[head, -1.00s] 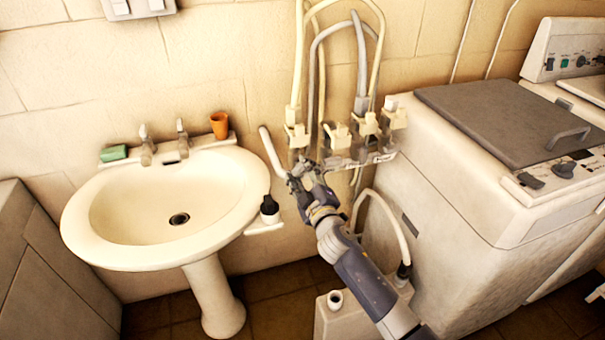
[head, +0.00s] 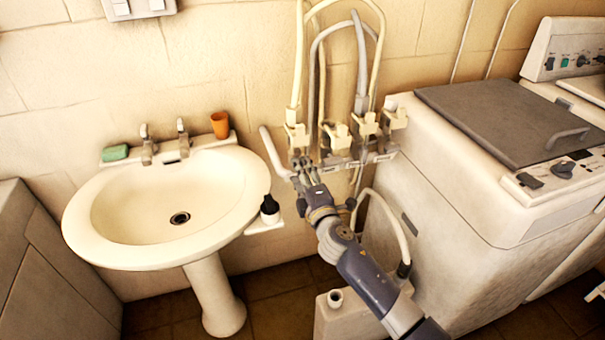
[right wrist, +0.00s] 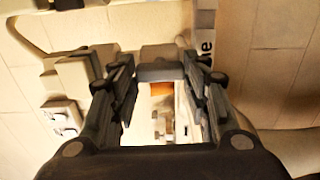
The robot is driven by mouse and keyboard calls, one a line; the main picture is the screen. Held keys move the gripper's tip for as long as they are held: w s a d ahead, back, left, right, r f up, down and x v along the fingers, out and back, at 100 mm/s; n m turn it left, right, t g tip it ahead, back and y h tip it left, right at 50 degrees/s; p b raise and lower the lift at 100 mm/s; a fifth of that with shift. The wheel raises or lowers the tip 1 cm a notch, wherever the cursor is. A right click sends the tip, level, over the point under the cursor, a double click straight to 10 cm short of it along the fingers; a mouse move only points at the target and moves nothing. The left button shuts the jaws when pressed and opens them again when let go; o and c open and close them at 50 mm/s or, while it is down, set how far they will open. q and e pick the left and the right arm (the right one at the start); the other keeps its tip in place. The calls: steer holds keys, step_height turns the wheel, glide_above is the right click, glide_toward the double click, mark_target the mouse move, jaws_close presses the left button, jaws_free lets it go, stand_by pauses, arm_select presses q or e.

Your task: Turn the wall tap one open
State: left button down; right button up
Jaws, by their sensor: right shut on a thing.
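Several pale wall taps stand in a row on the wall right of the basin, with hoses rising from them. The leftmost wall tap (head: 297,135) is right above my right gripper (head: 302,166), whose fingers reach up to its underside. In the right wrist view, my right gripper (right wrist: 160,78) has its fingers on both sides of a small grey block (right wrist: 160,71), which looks like this tap's handle. The fingers are shut on it. The fingers and wrist partly hide the tap's lower part. No tap number is readable. My left gripper is not in view.
The basin (head: 86,222) stands to the left, with two taps, a green soap (head: 115,153) and an orange cup (head: 220,125). A dark-capped bottle (head: 269,209) sits between basin and arm. A washing machine (head: 440,185) blocks the right side.

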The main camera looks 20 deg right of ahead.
stand_by(0.4)
steer(key=o, duration=1.1)
steer(key=shift+c, duration=0.2)
steer(key=s, duration=1.2)
steer(key=shift+d, duration=0.25)
steer(key=s+d+f+m+g, duration=0.1)
steer(key=s+f+m+g, duration=0.2)
steer(key=f, duration=0.8)
steer(key=s+d+f+m+g, duration=0.15)
steer(key=s+f, duration=0.25)
steer(key=f, duration=0.8)
steer(key=s+d+f+m+g, duration=0.15)
steer(key=s+f+g, duration=0.25)
steer(key=f, duration=0.7)
steer(key=s+f+m+g, duration=0.4)
steer(key=s+f, duration=0.9)
steer(key=s, duration=0.1)
steer(key=s+f+m+g, duration=0.2)
steer(key=s+f+m, duration=0.1)
steer(key=s, duration=0.9)
steer(key=s+f+m+g, duration=0.2)
steer(key=s+f, duration=0.4)
steer(key=s, duration=0.6)
steer(key=shift+d+f+m+h, duration=0.2)
steer(key=shift+m+h, duration=0.1)
steer(key=shift+m, duration=0.2)
